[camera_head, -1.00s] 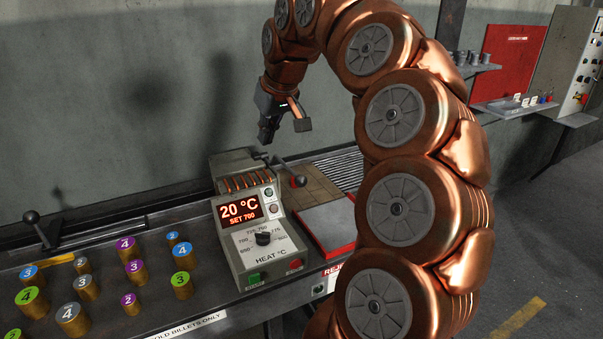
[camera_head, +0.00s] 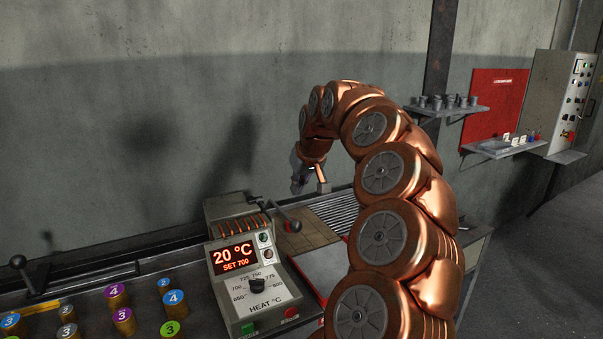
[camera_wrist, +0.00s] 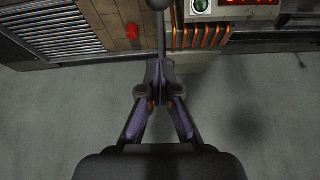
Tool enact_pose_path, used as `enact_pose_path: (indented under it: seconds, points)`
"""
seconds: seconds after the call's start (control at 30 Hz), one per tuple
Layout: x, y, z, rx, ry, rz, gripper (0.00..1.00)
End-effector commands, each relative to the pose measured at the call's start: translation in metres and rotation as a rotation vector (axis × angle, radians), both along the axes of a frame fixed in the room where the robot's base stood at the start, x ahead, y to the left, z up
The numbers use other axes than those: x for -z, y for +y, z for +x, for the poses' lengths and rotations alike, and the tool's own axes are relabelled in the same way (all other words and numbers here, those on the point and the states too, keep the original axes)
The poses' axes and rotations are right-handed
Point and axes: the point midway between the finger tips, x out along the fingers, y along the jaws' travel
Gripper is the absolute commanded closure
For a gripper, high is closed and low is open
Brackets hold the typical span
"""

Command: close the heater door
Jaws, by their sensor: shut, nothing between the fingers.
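The heater (camera_head: 250,262) is a grey box on the bench, with a display reading 20 °C and SET 700. Its orange coils (camera_head: 238,228) are exposed at the top, and also show in the wrist view (camera_wrist: 203,37). A lever with a dark ball end (camera_head: 293,226) sticks out beside the coils. My gripper (camera_head: 300,187) is above and behind this ball in the head view. In the wrist view my gripper (camera_wrist: 159,72) is shut and empty, with its tips at or near a grey rod (camera_wrist: 161,35). I cannot tell whether they touch. The door panel is not clearly distinguishable.
Several numbered billets (camera_head: 117,297) stand left of the heater. A second ball-ended lever (camera_head: 20,263) is further left. A slatted section (camera_head: 335,208) lies right of the heater. A shelf with small grey cups (camera_head: 447,106) is on the wall.

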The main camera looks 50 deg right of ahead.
Motion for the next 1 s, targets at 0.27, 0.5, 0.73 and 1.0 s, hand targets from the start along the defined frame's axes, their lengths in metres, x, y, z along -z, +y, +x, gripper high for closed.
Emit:
enact_pose_path:
  seconds: [0.27,0.5,0.73,1.0]
  points:
    - [0.035,-0.003,0.012,0.000,0.001,0.003,1.00]
    - [0.053,0.000,0.007,-0.001,0.001,0.001,1.00]
    - [0.064,0.001,0.004,0.000,-0.001,0.002,1.00]
    - [0.066,0.001,0.004,0.000,-0.002,0.001,1.00]
